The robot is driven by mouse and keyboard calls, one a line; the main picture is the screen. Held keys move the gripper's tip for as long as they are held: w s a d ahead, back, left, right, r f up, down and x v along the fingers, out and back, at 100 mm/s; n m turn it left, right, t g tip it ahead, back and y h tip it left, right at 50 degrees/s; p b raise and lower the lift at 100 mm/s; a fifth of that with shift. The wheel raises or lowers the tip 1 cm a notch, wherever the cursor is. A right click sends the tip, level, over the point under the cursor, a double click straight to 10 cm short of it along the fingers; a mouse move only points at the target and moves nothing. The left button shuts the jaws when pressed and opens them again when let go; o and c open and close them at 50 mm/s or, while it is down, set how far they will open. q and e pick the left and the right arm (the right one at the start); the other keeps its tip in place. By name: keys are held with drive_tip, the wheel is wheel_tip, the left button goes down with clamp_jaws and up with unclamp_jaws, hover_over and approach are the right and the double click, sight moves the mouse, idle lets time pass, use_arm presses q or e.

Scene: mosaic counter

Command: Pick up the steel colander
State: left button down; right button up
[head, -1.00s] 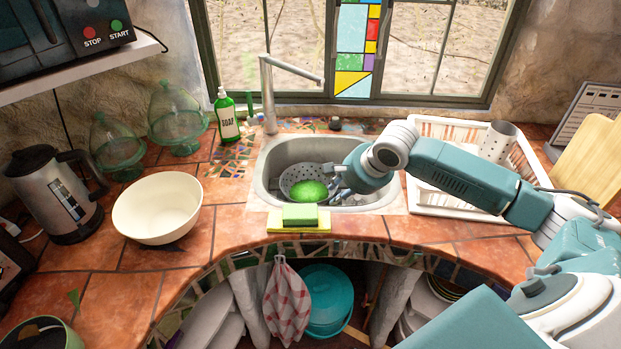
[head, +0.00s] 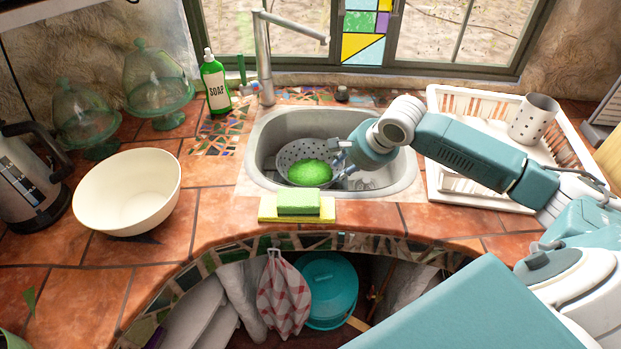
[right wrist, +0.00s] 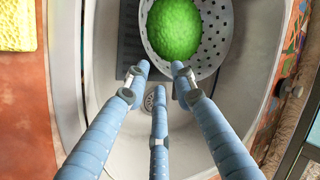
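The steel colander (head: 291,153), grey and full of holes, sits in the sink, with a round green, bumpy item (head: 310,173) inside it. The right wrist view shows the colander (right wrist: 216,32) at the top and the green item (right wrist: 173,28) in it. My right gripper (head: 339,160) is at the colander's right side, over the sink. In the right wrist view its three fingers (right wrist: 159,76) are spread apart near the colander's rim, with nothing clearly held between them. Whether they touch the rim, I cannot tell. My left gripper is not in view.
The sink (head: 262,140) has a tall faucet (head: 263,62) behind it and a sponge (head: 298,202) at its front edge. A cream bowl (head: 128,190), a soap bottle (head: 215,84) and glass domes stand left. A white dish rack (head: 447,186) stands right, under my right arm.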

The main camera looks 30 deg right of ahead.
drive_tip(key=x, duration=1.1)
drive_tip(key=shift+f, duration=0.5)
drive_tip(key=shift+s+r, duration=0.1)
clamp_jaws()
